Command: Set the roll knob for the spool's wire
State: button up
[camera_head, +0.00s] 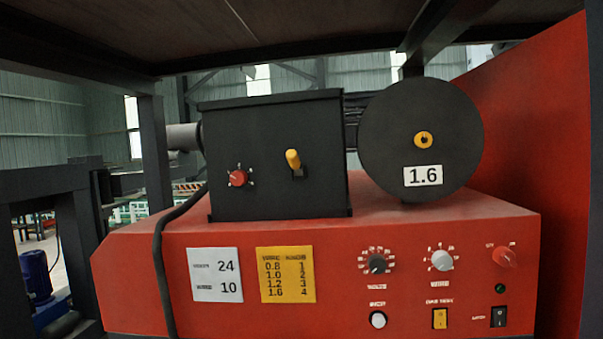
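The spool (384,135) is a large black disc at the upper right with a yellow hub (424,139) and a white label (423,176) reading 1.6. A black feeder box (270,125) stands to its left on the red machine. A small red knob (237,178) with white marks around it is on the lower left of the box face; its setting is too small to read. A yellow chart (287,274) pairs wire with knob: 0.8 with 1, 1.0 with 2, 1.2 with 3, 1.6 with 4. My gripper is not in view.
A yellow lever (293,159) sticks out right of the red knob. A black cable (160,260) hangs at the left. The red panel (345,250) carries more dials, switches and a white card (215,275) showing 24 and 10. A dark frame (155,150) surrounds the machine.

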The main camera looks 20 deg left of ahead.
aim_at(237, 178)
jog(key=z, duration=0.05)
jog(key=i, duration=1.05)
jog(key=u, duration=0.7)
jog(key=i, duration=0.35)
jog(key=u, duration=0.35)
